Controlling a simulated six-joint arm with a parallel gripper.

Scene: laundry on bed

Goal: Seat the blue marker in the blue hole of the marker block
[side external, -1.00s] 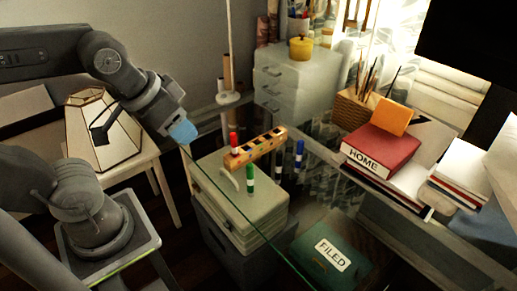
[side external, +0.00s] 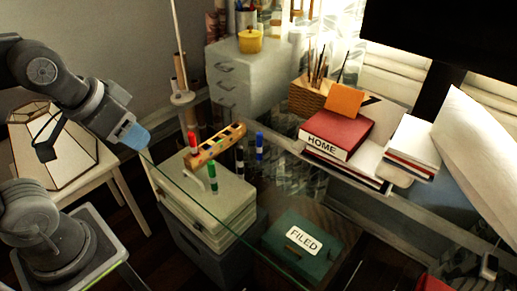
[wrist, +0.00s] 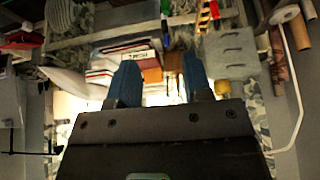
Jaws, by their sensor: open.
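The blue marker (side external: 259,145) stands upright on the glass desk, to the right of the marker block. The marker block (side external: 228,137) is a long wooden bar with dark holes along its top. A red marker (side external: 193,142) stands at its left end; I cannot tell whether it is in a hole. A green marker (side external: 212,176) stands in front of the block, and a black marker (side external: 239,156) stands between block and blue marker. My gripper (side external: 133,136) is left of the block, apart from it. In the wrist view its blue fingers (wrist: 160,80) are spread and empty.
A teal box labelled FILED (side external: 301,243) is at the front. A red HOME book (side external: 337,133) lies on a stack to the right. White drawers (side external: 248,75) with a yellow pot stand behind. A lamp (side external: 55,150) is beside my arm.

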